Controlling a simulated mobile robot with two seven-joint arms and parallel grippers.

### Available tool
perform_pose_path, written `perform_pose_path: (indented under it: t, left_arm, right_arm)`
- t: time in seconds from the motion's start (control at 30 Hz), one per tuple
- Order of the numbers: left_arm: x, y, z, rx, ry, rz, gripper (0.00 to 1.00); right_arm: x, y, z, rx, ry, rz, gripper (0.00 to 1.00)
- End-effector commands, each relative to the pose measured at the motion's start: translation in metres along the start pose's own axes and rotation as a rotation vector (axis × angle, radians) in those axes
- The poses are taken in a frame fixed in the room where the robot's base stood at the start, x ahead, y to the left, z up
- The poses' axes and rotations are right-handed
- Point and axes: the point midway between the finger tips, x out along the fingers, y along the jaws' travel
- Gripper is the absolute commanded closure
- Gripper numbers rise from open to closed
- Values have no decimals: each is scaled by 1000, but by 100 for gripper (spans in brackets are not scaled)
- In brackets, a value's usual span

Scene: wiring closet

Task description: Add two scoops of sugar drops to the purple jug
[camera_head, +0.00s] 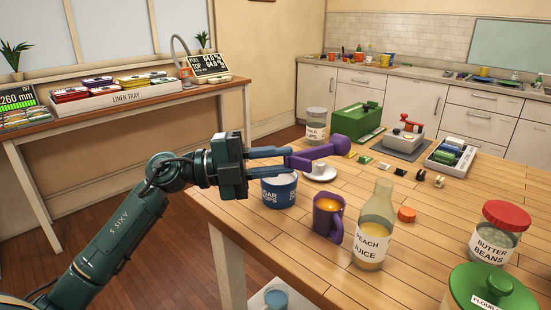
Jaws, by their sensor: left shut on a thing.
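My left gripper (286,157) comes in from the left and is shut on the handle of a purple scoop (318,154). The scoop is held level above the table, its round end pointing right. The blue sugar drops tub (279,193) stands on the table just below the gripper, with pale contents showing at its top. The purple jug (322,225) stands to the right of and nearer than the tub, handle toward the right, with orange contents. Whether the scoop holds anything cannot be told. My right gripper is not in view.
A peach juice bottle (374,235) stands close right of the jug. A white saucer (321,175) sits behind the tub. A butter beans jar (495,238) and a green flour canister (490,292) stand at the front right.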

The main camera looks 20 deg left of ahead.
Motion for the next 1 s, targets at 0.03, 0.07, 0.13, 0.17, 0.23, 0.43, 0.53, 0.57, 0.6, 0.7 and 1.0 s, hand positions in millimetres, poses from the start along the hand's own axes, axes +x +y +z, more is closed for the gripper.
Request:
perform_pose_path:
  t: [0.03,0.07,0.13,0.17,0.23,0.43,0.53,0.57,0.6,0.7,1.0]
  left_arm:
    - [1,-10,-1,69,-2,53,100]
    - [2,-14,-2,113,-1,92,100]
    - [5,-27,-6,225,-1,191,100]
    - [6,-33,-8,275,-2,235,100]
    - [10,-43,-12,392,-3,339,100]
    - [20,-57,-24,680,-2,596,100]
    - [25,-62,-29,811,-2,713,100]
    - [26,-60,-31,855,-2,753,100]
    - [28,-60,-33,912,-2,800,100]
    - [33,-59,-38,1038,-4,911,100]
    - [40,-49,-45,1265,-10,1117,100]
  right_arm:
    - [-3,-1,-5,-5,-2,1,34]
    - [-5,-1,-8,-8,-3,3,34]
    - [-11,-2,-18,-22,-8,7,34]
    - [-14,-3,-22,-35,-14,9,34]
    - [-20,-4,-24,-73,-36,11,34]
    - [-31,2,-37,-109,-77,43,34]
    - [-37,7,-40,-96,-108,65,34]
    - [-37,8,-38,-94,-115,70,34]
    - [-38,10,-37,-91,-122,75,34]
    - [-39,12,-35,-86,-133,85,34]
    - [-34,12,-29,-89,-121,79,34]
